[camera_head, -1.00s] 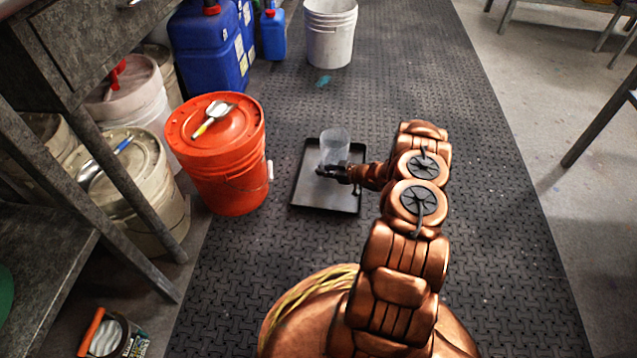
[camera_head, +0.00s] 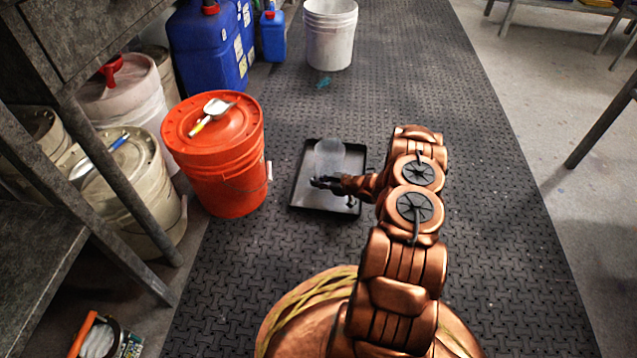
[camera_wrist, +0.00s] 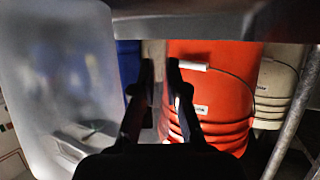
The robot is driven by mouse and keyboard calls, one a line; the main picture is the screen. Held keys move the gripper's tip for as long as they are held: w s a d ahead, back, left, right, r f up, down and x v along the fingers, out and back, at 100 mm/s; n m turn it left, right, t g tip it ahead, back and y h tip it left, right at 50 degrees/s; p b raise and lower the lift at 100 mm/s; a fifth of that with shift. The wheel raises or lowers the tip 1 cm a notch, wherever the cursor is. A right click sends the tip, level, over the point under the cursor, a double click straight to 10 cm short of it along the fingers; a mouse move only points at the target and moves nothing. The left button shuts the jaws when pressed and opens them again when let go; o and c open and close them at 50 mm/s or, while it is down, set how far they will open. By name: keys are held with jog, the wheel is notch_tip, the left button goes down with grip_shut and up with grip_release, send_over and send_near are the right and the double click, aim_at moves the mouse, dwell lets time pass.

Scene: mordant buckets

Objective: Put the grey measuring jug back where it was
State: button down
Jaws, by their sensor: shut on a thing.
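The grey measuring jug (camera_head: 330,157) is see-through and looks upright, over or in the black tray (camera_head: 299,193) on the floor. I cannot tell whether its base touches the tray. My gripper (camera_head: 318,182) is at the jug's near side, low over the tray, and is shut on the jug. In the wrist view the jug (camera_wrist: 55,85) fills the left side, close to the fingers (camera_wrist: 160,72). The part of the jug between the fingers is hard to make out.
An orange bucket (camera_head: 222,165) with a scoop (camera_head: 212,113) on its lid stands left of the tray. Pale lidded buckets (camera_head: 130,190) stand by the bench at left. A white bucket (camera_head: 330,38) and blue canisters (camera_head: 207,55) are farther back. The mat right of my arm is clear.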

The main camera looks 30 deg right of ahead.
jog(key=shift+f, duration=0.2)
jog(key=c, duration=1.2)
grip_release()
jog(key=shift+r, duration=0.15)
